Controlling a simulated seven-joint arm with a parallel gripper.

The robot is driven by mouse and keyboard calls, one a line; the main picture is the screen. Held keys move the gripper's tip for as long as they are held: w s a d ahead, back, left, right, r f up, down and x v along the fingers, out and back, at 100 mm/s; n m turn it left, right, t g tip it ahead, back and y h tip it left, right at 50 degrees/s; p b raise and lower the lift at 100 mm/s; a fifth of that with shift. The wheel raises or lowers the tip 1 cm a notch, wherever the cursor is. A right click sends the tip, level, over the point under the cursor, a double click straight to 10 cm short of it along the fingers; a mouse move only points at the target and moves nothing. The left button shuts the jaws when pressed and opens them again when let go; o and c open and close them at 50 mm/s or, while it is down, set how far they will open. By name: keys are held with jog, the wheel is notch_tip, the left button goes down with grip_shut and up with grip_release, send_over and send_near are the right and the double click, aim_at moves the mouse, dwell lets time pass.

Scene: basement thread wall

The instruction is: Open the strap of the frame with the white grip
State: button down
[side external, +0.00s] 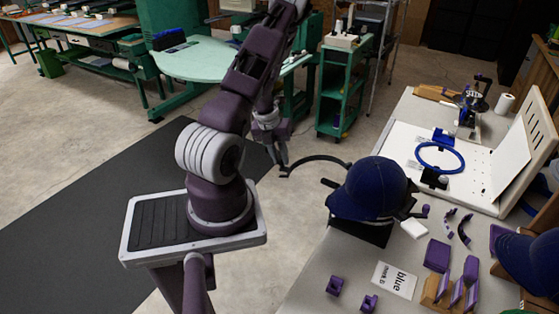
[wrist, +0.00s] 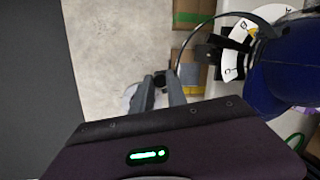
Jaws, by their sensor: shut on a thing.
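A dark blue cap (side external: 372,188) sits on a black frame at the near edge of the table; the cap also shows in the wrist view (wrist: 290,70). A thin dark curved strap (side external: 320,157) stands out from this frame to the left, away from the cap; it arcs across the wrist view (wrist: 190,42). My gripper (side external: 282,170) is shut on the strap's free end, off the table edge. In the wrist view a dark knob shows at my fingertips (wrist: 161,88). I cannot make out any white on the grip. A white dial-like part (wrist: 235,60) is beside the cap.
A second blue cap (side external: 530,262) stands at the right edge. Purple blocks (side external: 437,255), a white block (side external: 414,229) and a card reading "blue" (side external: 394,280) lie around the first cap. A white board with a blue hoop (side external: 440,158) is behind. Open floor lies left of the table.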

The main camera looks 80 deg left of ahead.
jog(key=shift+w+a, duration=0.1)
dwell(0.3)
jog(key=c, duration=1.3)
grip_release()
jog(key=v, duration=0.7)
